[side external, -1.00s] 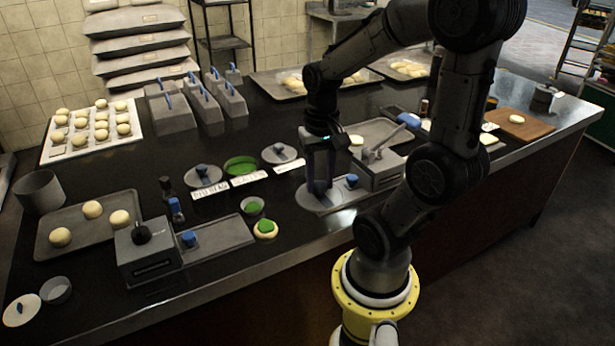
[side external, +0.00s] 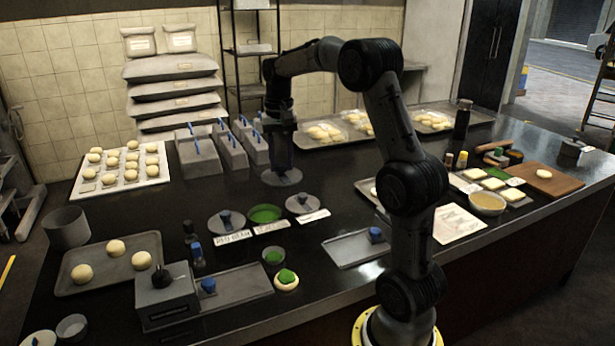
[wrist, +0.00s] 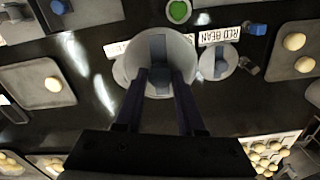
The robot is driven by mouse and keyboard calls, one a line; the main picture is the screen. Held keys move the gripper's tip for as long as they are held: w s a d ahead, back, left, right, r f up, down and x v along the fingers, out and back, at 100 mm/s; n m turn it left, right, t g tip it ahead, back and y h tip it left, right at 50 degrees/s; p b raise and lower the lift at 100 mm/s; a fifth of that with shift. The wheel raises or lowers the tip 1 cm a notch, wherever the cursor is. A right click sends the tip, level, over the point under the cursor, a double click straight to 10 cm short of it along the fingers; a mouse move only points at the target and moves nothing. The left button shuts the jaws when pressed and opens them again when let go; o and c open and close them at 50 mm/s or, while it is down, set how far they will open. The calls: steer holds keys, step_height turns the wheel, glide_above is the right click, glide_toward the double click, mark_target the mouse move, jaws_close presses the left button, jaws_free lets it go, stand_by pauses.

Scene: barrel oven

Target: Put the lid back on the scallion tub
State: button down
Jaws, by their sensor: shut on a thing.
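My gripper (side external: 281,166) points down and is shut on the upright blue handle of a round grey lid (side external: 281,178). In the side view the lid appears level, behind the scallion tub (side external: 264,214), which is open with green filling showing. In the wrist view my gripper (wrist: 160,72) holds the lid (wrist: 158,88) below the camera, and it hides the scallion tub there. The exact height of the lid above the tub is hard to tell.
Two lidded tubs flank the scallion tub, one at left (side external: 226,222) and one at right (side external: 303,204). White labels (side external: 271,226) stand in front. A small green-filled cup (side external: 273,257) and a topped bun (side external: 286,281) are nearer. Grey blue-handled boxes (side external: 198,155) stand behind left.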

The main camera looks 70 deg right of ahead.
steer(key=shift+w+d+f, duration=0.45)
steer(key=shift+w+f, duration=0.75)
steer(key=shift+f, duration=1.1)
steer(key=shift+w+d+f, duration=0.45)
steer(key=shift+w+f, duration=0.8)
steer(key=shift+f, duration=1.05)
steer(key=shift+w+d+f, duration=0.45)
steer(key=shift+w+f, duration=0.75)
steer(key=shift+f, duration=1.1)
steer(key=shift+f, duration=0.3)
steer(key=shift+c, duration=2.2)
jaws_free()
